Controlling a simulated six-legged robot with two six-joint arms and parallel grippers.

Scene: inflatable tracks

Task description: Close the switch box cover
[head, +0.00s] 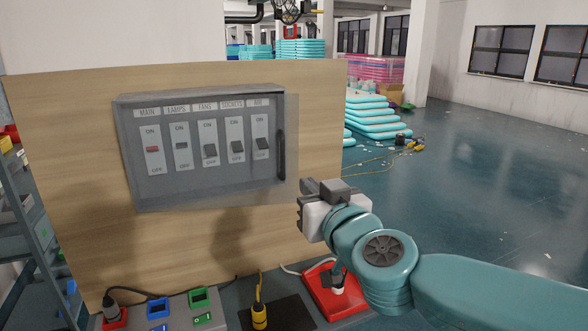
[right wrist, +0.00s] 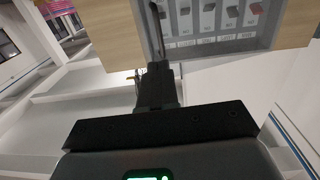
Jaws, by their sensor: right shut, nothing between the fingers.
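The grey switch box (head: 200,192) is fixed to the upright wooden board, with a row of labelled switches inside. A see-through cover lies across its front, with a dark vertical handle (head: 281,155) near the right edge. The cover's faint right edge extends slightly past the box; whether a small gap is left, I cannot tell. My right gripper (head: 312,188) is shut and empty, to the right of and below the handle. In the right wrist view, the shut fingers (right wrist: 155,88) point up toward the handle (right wrist: 157,28), apparently apart from it. My left gripper is not in view.
The wooden board (head: 70,170) stands in front of me. Below it are a panel with coloured buttons (head: 200,298), a yellow plug (head: 259,315) and a red base (head: 322,300). Stacked inflatables (head: 375,125) are in the background; open floor lies to the right.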

